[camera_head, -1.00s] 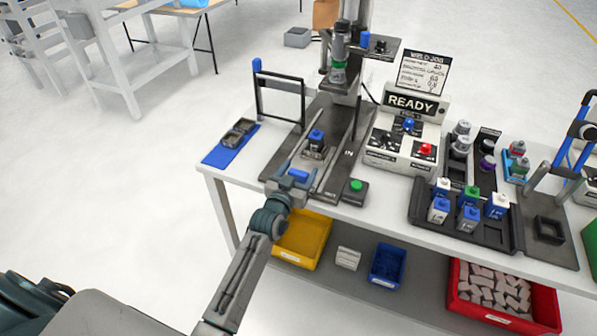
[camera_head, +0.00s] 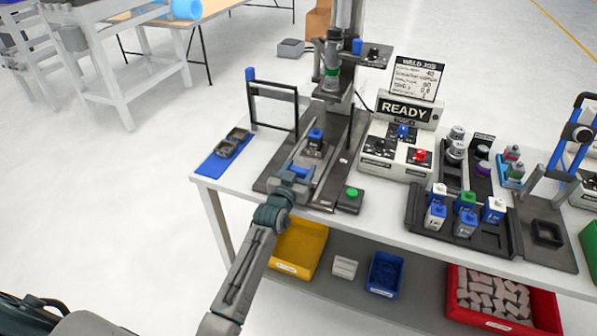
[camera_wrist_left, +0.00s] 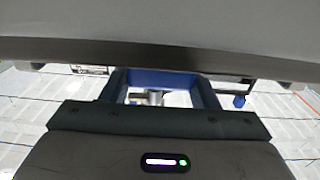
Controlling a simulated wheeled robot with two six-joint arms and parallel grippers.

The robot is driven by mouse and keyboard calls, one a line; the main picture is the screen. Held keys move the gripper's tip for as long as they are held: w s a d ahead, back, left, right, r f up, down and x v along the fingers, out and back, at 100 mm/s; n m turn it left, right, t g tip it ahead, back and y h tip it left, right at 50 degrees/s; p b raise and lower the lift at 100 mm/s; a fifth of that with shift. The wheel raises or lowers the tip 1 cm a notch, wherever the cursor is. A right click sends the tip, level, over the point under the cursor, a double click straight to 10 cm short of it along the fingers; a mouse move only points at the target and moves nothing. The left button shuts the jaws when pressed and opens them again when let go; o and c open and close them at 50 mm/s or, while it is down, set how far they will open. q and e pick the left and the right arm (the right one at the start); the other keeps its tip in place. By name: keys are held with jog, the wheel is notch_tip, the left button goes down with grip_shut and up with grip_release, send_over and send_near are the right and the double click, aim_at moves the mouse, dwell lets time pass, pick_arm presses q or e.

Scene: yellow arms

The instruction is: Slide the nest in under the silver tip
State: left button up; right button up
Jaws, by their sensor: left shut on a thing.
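The nest (camera_head: 313,149) is a small dark carriage with a blue-topped part on it, standing between rails on a dark base plate. Its blue handle (camera_head: 300,170) faces me. My left gripper (camera_head: 292,178) is shut on this handle, at the front end of the rails. The silver tip (camera_head: 331,84) is under the weld head on the post, beyond and above the nest; the nest is still short of it. In the left wrist view, a blue bar (camera_wrist_left: 160,77) lies across between the fingers. My right gripper is not in view.
A black gate frame (camera_head: 274,105) stands left of the rails, with a blue mat (camera_head: 208,166) beside it. A READY control box (camera_head: 392,150) and a green button box (camera_head: 350,197) stand on the right.

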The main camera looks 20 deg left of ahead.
pick_arm(q)
jog(key=o, duration=1.4)
jog(key=shift+s+a+b, duration=0.15)
jog(key=shift+s+b, duration=1)
jog(key=shift+s, duration=4.3)
